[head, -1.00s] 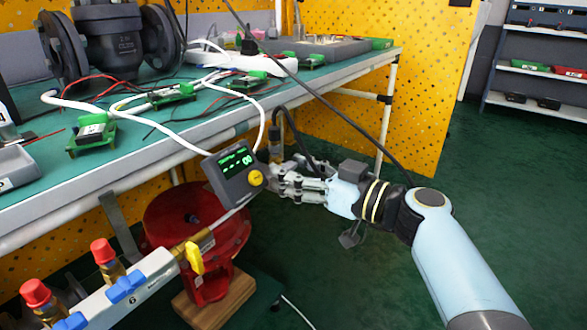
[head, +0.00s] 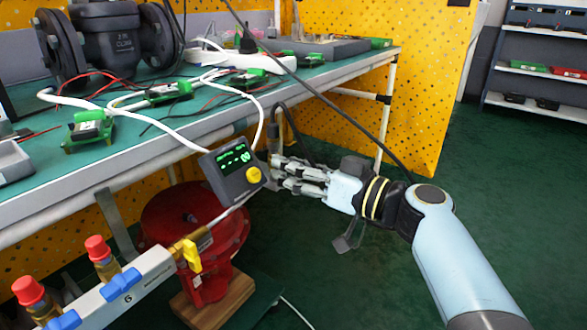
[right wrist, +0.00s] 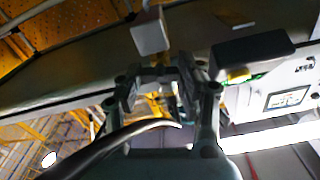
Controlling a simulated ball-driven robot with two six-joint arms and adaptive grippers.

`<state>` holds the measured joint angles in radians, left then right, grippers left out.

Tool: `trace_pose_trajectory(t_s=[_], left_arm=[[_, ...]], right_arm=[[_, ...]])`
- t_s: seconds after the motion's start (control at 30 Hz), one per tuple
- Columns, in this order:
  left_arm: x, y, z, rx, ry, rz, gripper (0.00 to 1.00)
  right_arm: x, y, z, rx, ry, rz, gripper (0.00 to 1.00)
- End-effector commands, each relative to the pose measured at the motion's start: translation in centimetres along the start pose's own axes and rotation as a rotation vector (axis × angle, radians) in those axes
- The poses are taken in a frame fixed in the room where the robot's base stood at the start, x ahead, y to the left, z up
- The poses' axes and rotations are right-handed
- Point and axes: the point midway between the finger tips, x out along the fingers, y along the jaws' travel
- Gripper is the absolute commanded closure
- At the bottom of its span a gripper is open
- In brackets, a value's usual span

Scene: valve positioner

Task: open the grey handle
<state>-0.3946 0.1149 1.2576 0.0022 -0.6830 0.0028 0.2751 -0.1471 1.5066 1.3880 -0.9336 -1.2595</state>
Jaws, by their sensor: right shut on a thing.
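A small grey block (head: 275,145), which looks like the grey handle, stands just right of the positioner box at the table's front edge. My right gripper (head: 275,169) reaches it from the right, its fingertips at and just below it. In the right wrist view the grey block (right wrist: 150,36) sits just beyond my fingertips (right wrist: 160,80), with a yellowish part below it between them. The fingers are shut on it, though the exact contact is partly hidden. The positioner box (head: 230,172) has a green display and a yellow knob (head: 253,175). My left gripper is not in view.
A black cable (head: 297,140) loops close above my right fingers. A pipe manifold with red caps and blue handles (head: 121,283) and a yellow handle (head: 192,255) lies lower left. A red actuator (head: 215,235) stands below the table (head: 150,165). Floor at right is clear.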

Motion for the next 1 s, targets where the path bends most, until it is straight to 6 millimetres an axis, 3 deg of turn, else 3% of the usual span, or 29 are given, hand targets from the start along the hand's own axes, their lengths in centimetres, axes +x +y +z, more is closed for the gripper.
trace_pose_trajectory(t_s=[0.03, 0.07, 0.2, 0.57, 0.67, 1.0], left_arm=[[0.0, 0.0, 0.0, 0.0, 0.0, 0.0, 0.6], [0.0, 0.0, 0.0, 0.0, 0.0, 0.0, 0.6], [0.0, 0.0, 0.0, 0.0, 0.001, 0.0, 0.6], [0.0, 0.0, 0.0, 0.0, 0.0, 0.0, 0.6], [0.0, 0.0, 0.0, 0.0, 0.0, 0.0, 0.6], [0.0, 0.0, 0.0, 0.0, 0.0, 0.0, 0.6]], right_arm=[[0.0, 0.0, 0.0, 0.0, -0.001, -0.001, 0.95], [0.0, 0.0, 0.0, -0.001, -0.001, -0.001, 0.59], [0.0, 0.0, 0.0, -0.001, 0.0, 0.0, 0.4], [-0.5, 0.0, 0.1, -0.002, -0.001, 0.001, 0.38], [-1.9, 0.1, 0.1, -0.003, -0.003, 0.001, 0.38], [-9.3, 0.0, 0.1, -0.003, -0.005, 0.001, 0.38]])
